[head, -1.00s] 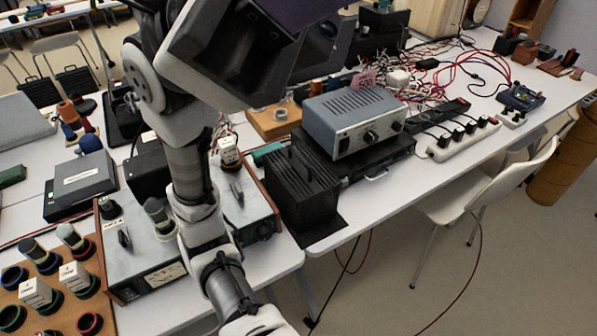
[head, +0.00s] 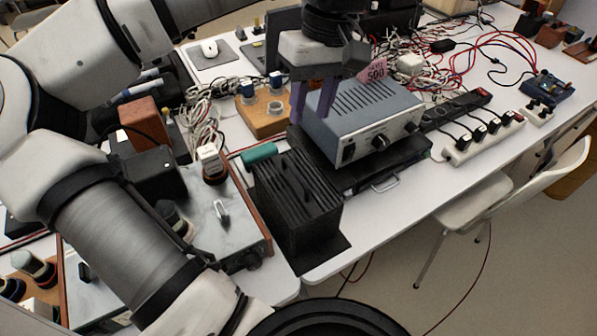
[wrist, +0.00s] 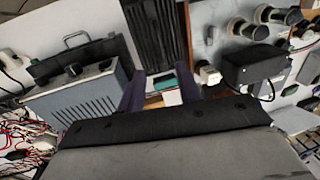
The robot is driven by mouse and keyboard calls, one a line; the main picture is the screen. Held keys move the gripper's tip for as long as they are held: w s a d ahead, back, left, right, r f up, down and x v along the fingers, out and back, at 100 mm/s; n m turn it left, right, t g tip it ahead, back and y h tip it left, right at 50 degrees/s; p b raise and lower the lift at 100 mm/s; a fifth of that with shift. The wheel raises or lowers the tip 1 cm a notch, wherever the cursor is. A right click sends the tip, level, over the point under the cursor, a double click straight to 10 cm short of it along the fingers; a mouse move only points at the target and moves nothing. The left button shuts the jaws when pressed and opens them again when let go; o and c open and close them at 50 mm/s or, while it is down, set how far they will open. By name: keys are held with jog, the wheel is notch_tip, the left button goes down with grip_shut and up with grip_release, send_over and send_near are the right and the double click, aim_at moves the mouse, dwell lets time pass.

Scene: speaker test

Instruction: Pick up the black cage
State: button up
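In the wrist view the cage (wrist: 157,30) shows at the top centre, beyond my fingertips. My gripper (head: 312,108) points down above the table, behind the cage in the head view and close to the power unit's left rear. Its two purple fingers are apart, with nothing held between them. They also show in the wrist view (wrist: 160,92), apart from the cage.
The grey power unit (head: 362,118) sits on a black case (head: 400,160) right of the cage. A metal-topped instrument (head: 225,215) is at the cage's left. A green cylinder (head: 258,153) and a wooden block (head: 262,122) lie behind it. A white power strip (head: 485,140) is farther right.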

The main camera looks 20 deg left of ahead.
send_over(296, 171)
notch_tip(296, 171, down, 8)
jog(key=shift+d+f+p, duration=0.1)
jog(key=shift+f+p, duration=0.8)
jog(key=shift+f, duration=1.95)
grip_shut()
jog(key=shift+w, duration=0.1)
